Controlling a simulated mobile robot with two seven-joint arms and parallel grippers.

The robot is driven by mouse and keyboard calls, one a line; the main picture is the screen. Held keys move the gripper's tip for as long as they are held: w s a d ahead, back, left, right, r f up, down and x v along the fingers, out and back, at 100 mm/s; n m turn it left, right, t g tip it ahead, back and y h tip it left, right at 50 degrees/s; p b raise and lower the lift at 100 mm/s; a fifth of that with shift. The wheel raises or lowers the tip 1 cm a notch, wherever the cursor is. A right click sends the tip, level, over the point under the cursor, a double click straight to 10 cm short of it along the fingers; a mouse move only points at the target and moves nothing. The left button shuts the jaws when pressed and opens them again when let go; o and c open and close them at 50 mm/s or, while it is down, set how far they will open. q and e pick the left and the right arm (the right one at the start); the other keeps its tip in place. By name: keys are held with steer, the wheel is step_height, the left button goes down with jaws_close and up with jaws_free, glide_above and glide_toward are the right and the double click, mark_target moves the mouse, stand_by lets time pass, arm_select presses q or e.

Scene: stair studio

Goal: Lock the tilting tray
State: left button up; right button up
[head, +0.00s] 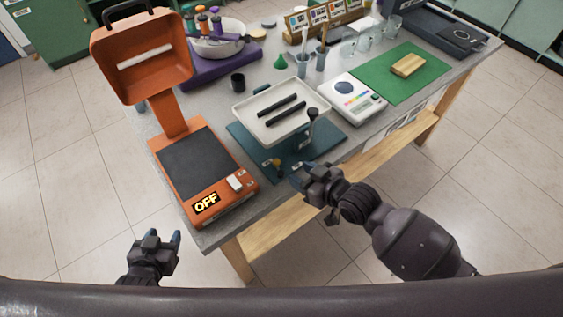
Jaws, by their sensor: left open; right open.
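The white tilting tray (258,117) sits on a teal base (330,138) on the grey table and looks slightly tilted. Two black bars (277,105) lie in it. A black-knobbed lever (312,115) stands at its right front side, and a small orange-yellow knob (277,165) is low at the front of the base. My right gripper (302,176) is open and empty, just in front of the base's front edge, to the right of the orange-yellow knob. My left gripper (155,241) is open and empty, off the table at the lower left.
An orange device (170,125) with an OFF display stands left of the tray. A white scale-like device (352,97) and a green mat (425,75) with a wooden block (408,65) are to the right.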

mark_target(278, 162)
steer(key=x, duration=0.8)
steer(key=shift+w+a+f, duration=0.1)
steer(key=shift+w, duration=0.1)
steer(key=shift+b, duration=0.3)
jaws_close()
